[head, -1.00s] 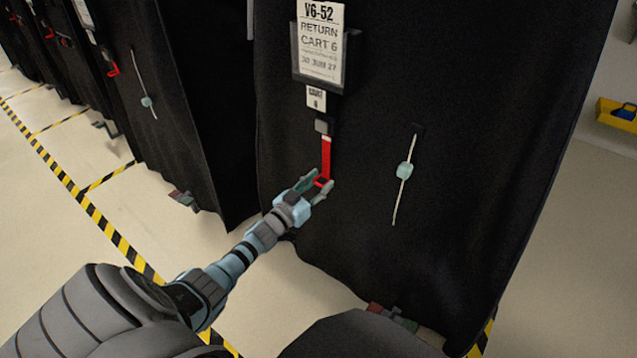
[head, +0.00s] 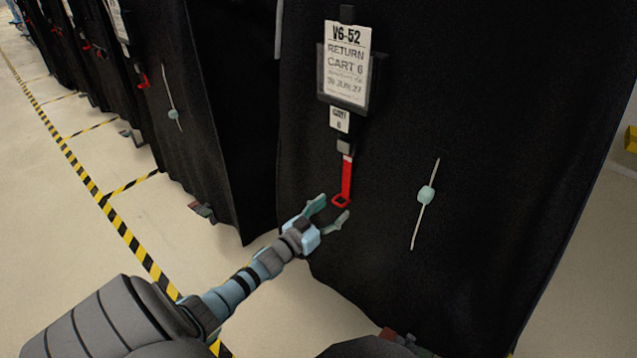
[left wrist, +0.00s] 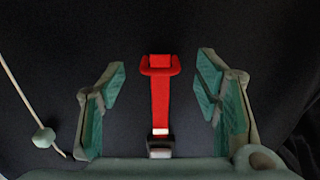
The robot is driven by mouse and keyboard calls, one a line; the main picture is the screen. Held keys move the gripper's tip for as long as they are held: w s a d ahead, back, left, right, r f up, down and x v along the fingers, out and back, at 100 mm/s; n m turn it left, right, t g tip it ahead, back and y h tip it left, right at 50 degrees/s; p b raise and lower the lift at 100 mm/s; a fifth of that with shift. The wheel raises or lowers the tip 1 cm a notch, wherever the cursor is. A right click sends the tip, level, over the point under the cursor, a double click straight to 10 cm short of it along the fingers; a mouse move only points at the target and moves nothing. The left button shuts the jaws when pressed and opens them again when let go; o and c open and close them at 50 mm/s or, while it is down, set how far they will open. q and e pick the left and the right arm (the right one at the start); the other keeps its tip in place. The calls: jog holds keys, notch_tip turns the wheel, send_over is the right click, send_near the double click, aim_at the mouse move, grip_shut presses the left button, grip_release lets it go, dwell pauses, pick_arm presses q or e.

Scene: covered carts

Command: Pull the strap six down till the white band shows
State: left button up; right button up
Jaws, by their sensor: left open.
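The red strap (head: 347,178) hangs below a grey buckle (head: 344,146) on the black cover of the cart labelled "RETURN CART 6". A thin white band (head: 348,158) shows across the strap just under the buckle. It also shows in the left wrist view (left wrist: 160,131), where the strap (left wrist: 160,100) appears with its loop (left wrist: 160,66) at the top. My left gripper (head: 331,211) is open, with its fingertips just below and beside the loop. In the left wrist view the fingers stand apart on either side of the strap, touching neither side. My right gripper is not in view.
A cord with a pale green toggle (head: 426,195) hangs right of the strap. A card holder (head: 346,65) is above it. More covered carts (head: 190,120) stand to the left. Yellow-black floor tape (head: 88,185) runs along the open floor.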

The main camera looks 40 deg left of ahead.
pick_arm(q)
jog(key=s, duration=0.9)
